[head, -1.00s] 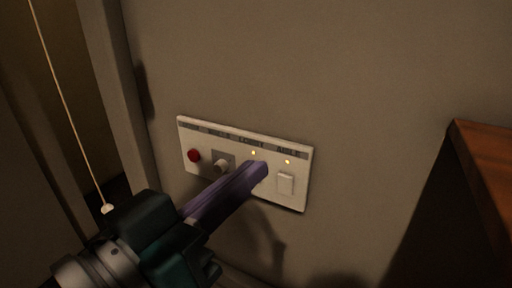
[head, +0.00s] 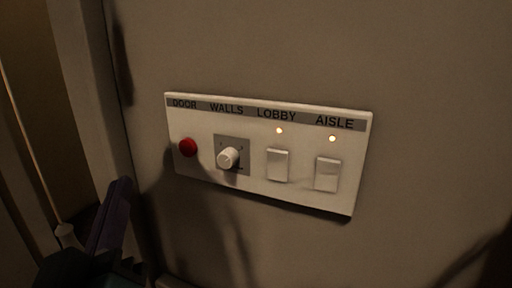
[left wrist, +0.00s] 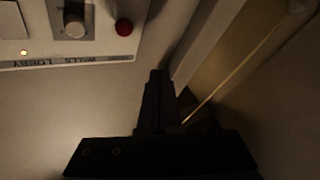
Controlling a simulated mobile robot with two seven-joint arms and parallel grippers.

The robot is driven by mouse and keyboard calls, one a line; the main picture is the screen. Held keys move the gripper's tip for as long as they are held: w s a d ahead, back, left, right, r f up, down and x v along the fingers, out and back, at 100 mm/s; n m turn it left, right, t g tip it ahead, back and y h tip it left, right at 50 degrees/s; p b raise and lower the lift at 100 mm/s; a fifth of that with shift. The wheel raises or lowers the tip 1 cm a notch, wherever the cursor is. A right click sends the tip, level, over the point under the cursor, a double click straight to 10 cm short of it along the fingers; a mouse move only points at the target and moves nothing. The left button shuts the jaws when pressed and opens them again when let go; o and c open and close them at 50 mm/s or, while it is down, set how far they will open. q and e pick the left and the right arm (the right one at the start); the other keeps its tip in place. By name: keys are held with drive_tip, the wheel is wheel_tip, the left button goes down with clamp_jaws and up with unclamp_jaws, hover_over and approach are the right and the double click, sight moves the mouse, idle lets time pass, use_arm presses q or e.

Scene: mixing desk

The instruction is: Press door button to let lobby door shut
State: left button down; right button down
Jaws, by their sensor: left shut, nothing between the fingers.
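The red door button (head: 188,147) sits at the left end of a white wall panel (head: 215,180), under the label DOOR. It also shows in the left wrist view (left wrist: 124,27). My left gripper (head: 122,186) is shut and empty, with its purple fingers below and left of the button, apart from it. In the left wrist view the dark shut fingers (left wrist: 157,78) point toward the panel's edge, beside the red button. The lobby door itself cannot be made out. My right gripper is out of view.
The panel also holds a WALLS knob (head: 228,158), a LOBBY switch (head: 278,165) and an AISLE switch (head: 326,174), with lit lamps above both switches. A door frame (head: 85,90) and a hanging cord (head: 30,130) stand at the left. The wall right of the panel is clear.

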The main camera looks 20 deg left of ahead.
use_arm(q)
drive_tip(key=shift+w, duration=0.15)
drive_tip(key=b, duration=0.3)
approach(187, 148)
drive_tip(key=w+a+r, duration=0.1)
drive_tip(key=w+a, duration=0.3)
drive_tip(key=a, duration=0.1)
drive_tip(key=shift+r, duration=0.3)
idle(1.5)
drive_tip(key=shift+w, duration=0.4)
